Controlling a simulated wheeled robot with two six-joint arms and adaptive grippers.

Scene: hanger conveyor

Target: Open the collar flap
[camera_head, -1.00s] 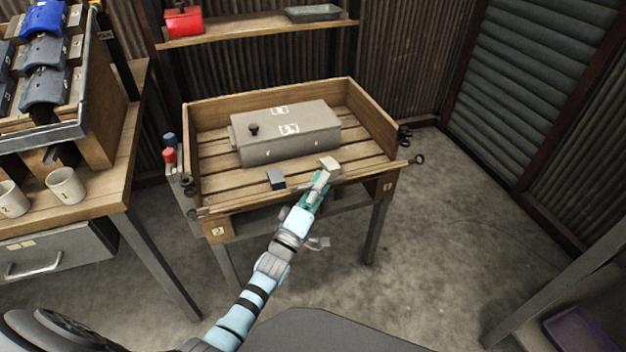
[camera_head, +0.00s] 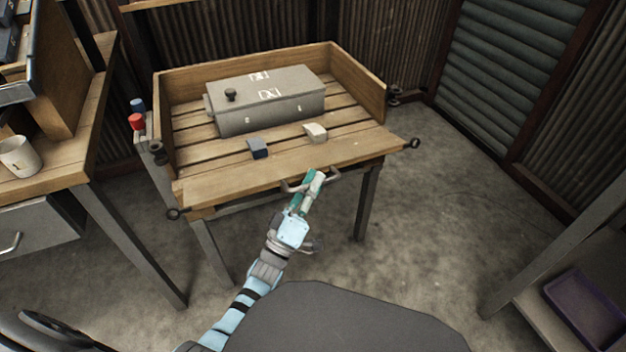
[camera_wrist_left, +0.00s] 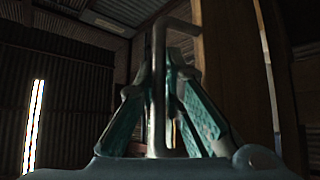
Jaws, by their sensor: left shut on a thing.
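The collar flap (camera_head: 265,173) is the wooden front board of the slatted collar table. It appears folded outward, roughly level with the slats; its exact angle is hard to tell. A metal bar handle (camera_head: 330,175) sits at its front edge. My left gripper (camera_head: 314,179) is shut on this handle. In the left wrist view the handle (camera_wrist_left: 159,85) stands between the fingers, beside a wooden board (camera_wrist_left: 222,70). My right gripper is not in view.
A grey box (camera_head: 270,105) with a black knob stands on the slats. A dark blue block (camera_head: 258,148) and a pale block (camera_head: 316,132) lie before it. A wooden workbench (camera_head: 85,130) with a white mug (camera_head: 20,156) stands left. The floor right of the table is clear.

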